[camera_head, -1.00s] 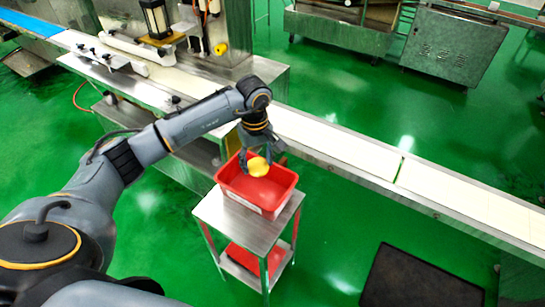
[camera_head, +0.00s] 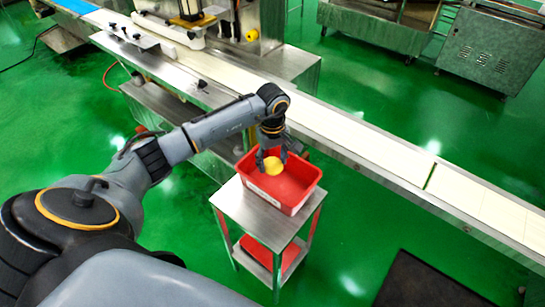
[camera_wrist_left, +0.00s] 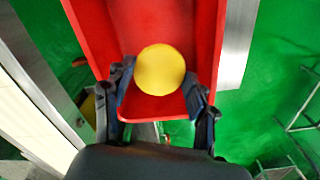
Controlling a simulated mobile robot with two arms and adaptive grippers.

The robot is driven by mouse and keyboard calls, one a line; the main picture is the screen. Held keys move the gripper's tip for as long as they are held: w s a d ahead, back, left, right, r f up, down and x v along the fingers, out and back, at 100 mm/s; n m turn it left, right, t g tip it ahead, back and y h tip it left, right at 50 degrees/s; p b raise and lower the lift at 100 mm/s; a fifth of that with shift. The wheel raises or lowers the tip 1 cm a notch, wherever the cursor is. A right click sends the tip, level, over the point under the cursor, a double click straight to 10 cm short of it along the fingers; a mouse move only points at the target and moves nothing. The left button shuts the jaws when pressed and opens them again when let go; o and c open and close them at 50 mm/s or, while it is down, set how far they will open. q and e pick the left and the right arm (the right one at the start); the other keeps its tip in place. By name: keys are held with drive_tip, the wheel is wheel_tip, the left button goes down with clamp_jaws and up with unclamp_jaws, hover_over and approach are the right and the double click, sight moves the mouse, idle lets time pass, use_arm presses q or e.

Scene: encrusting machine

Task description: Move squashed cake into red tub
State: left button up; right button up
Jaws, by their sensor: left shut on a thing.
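The squashed cake is a round yellow disc (camera_head: 273,165), held between the fingers of my left gripper (camera_head: 273,159). The cake is over the red tub (camera_head: 300,198), near the tub's back left part; whether it touches the floor of the tub I cannot tell. In the left wrist view the cake (camera_wrist_left: 160,70) shows between the two dark fingertips (camera_wrist_left: 160,88), with the red tub (camera_wrist_left: 92,32) behind it. The tub looks otherwise empty. My right gripper is not in view.
The tub stands on a small metal table (camera_head: 232,200) with another red container (camera_head: 262,252) on its lower shelf. A long white conveyor (camera_head: 370,145) runs behind it. A dark mat (camera_head: 425,280) lies on the green floor at lower right.

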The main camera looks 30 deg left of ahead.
sight(273, 165)
use_arm(q)
drive_tip(key=o, duration=1.2)
wheel_tip(273, 165, up, 12)
drive_tip(key=shift+d, duration=0.1)
